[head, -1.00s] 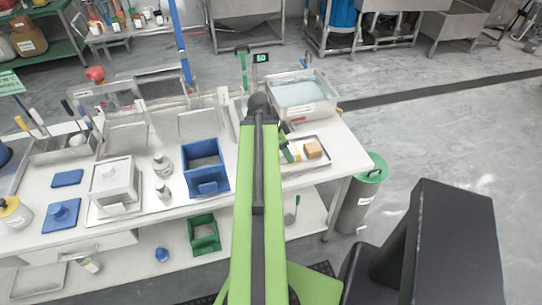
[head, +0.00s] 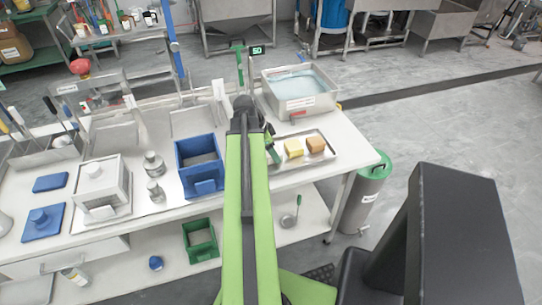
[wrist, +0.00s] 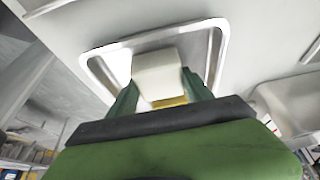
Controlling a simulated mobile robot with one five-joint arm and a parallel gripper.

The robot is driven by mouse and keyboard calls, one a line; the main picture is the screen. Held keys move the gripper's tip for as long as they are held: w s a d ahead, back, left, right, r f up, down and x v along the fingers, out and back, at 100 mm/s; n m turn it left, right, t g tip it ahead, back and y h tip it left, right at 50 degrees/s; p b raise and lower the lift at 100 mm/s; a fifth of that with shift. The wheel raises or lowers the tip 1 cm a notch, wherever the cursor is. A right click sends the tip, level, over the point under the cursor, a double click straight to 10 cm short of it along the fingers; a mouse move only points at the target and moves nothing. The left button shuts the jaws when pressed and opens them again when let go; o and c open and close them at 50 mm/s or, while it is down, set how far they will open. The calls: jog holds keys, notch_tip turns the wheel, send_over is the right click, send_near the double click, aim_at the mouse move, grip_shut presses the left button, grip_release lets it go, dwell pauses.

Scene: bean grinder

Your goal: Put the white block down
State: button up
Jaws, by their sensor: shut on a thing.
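The white block (wrist: 157,72) is held between the two green fingers of my gripper (wrist: 160,94) in the wrist view. The metal tray (wrist: 103,70) lies behind the block there; I cannot tell whether the block touches it. In the head view my gripper (head: 271,148) is at the left end of the tray (head: 303,164), partly behind my arm, and the white block is hidden. A yellow block (head: 293,148) and a brown block (head: 315,145) sit on the tray, to the right of my gripper. Some yellow shows just past the white block in the wrist view.
A steel basin of water (head: 300,106) stands behind the tray. A blue open box (head: 202,166) and grey metal weights (head: 154,165) stand left of my arm. A green-lidded bin (head: 366,188) is beside the table's right end. The tray's front right part is bare.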

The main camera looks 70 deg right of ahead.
jog(key=shift+w+r, duration=0.15)
jog(key=shift+w, duration=0.05)
jog(key=shift+a+f, duration=0.1)
jog(key=shift+f, duration=0.1)
jog(key=o, duration=1.7)
jog(key=shift+r+p, duration=0.45)
jog(key=shift+r, duration=0.05)
jog(key=p+v, duration=1)
jog(key=v, duration=0.1)
jog(key=shift+w+r, duration=0.15)
jog(key=shift+a+r+p, duration=0.1)
jog(key=shift+a+p, duration=0.05)
jog(key=shift+p, duration=0.2)
